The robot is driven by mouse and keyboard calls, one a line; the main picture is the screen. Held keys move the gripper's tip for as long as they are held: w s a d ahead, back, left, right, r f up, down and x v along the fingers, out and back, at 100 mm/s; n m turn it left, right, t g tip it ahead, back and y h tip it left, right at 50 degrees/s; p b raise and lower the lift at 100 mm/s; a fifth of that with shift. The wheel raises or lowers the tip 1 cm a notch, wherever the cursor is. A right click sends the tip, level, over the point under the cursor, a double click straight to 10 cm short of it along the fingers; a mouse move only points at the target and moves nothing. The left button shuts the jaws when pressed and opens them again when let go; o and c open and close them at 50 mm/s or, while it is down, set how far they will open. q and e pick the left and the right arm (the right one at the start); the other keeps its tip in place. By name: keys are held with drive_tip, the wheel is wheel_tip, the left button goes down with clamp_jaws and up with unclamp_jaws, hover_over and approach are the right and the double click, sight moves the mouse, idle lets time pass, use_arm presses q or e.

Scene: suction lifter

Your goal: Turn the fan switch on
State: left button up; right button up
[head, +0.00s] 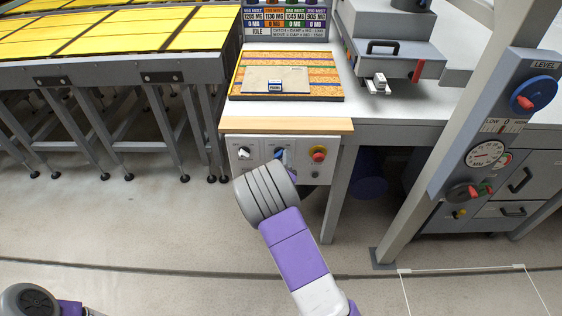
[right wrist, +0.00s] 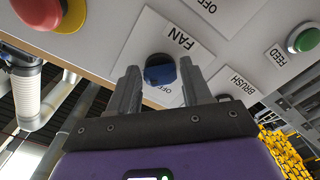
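The fan switch is a dark blue knob on a round base, seen in the right wrist view (right wrist: 160,70) next to a FAN label, with an OFF label partly hidden by my fingers. In the head view the blue knob (head: 279,153) sits mid-panel on the white control panel (head: 262,167). My right gripper (right wrist: 160,76) is open, one finger on each side of the knob in the picture; I cannot tell whether they touch it. In the head view my right wrist hides most of the gripper. My left gripper is out of view; only part of my left arm shows.
On the same panel are a red button on yellow (head: 318,153), a knob at left (head: 243,153) and a green FEED button (right wrist: 304,40). A wooden edge (head: 288,125) overhangs the panel. A table leg (head: 337,190) stands right, a roller table (head: 190,70) left.

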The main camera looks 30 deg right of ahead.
drive_tip(key=shift+o, duration=1.2)
drive_tip(key=shift+s, duration=0.15)
drive_tip(key=p+v, duration=0.1)
drive_tip(key=v, duration=0.6)
drive_tip(key=shift+a, duration=0.2)
drive_tip(key=shift+s, duration=0.1)
